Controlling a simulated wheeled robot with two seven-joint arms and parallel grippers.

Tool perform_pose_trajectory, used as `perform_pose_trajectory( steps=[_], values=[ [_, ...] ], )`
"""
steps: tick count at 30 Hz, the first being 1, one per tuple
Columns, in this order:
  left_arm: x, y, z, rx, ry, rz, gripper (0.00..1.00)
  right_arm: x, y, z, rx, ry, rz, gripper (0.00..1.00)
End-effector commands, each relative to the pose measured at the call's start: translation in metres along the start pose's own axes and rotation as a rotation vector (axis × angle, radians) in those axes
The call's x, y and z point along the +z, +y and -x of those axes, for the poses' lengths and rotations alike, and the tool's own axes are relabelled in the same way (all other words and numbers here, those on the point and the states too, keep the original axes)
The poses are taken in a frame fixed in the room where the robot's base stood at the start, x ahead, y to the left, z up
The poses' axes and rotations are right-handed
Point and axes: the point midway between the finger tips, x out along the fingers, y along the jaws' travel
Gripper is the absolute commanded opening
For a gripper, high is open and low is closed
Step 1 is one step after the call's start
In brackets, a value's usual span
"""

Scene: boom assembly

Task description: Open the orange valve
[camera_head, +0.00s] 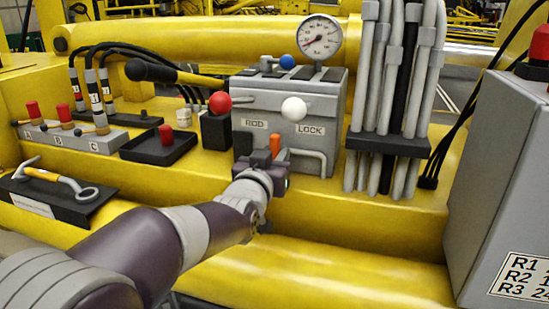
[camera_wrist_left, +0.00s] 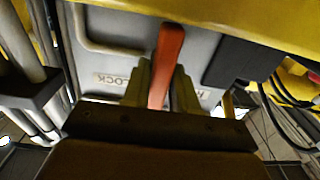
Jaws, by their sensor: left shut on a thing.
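The orange valve handle (camera_head: 275,145) is on the lower front of the grey box (camera_head: 325,112) labelled ROD and LOCK. It stands about upright in the head view. My left gripper (camera_head: 266,170) is at the handle, just below its visible top. In the left wrist view the orange handle (camera_wrist_left: 167,62) runs down between the two fingers of my left gripper (camera_wrist_left: 161,85), which are shut on it. The valve's base is hidden behind the gripper. My right gripper is in neither view.
A white knob (camera_head: 294,109), a red knob (camera_head: 220,103) and a pressure gauge (camera_head: 319,38) are on or near the box. Grey hoses (camera_head: 365,110) stand to its right.

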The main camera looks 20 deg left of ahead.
Motion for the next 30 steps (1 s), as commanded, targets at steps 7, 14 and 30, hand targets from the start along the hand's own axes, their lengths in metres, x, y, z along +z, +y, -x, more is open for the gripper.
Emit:
perform_pose_trajectory(
  steps=[7, 14, 30],
  values=[
    [-0.002, 0.000, 0.000, 0.000, 0.004, -0.001, 0.47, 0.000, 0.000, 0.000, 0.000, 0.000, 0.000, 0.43],
    [-0.001, 0.000, 0.001, 0.000, 0.003, -0.001, 0.47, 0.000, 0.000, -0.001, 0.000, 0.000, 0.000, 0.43],
    [0.001, 0.000, 0.106, 0.001, 0.006, -0.001, 0.47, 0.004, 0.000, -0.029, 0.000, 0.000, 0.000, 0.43]
  ],
)
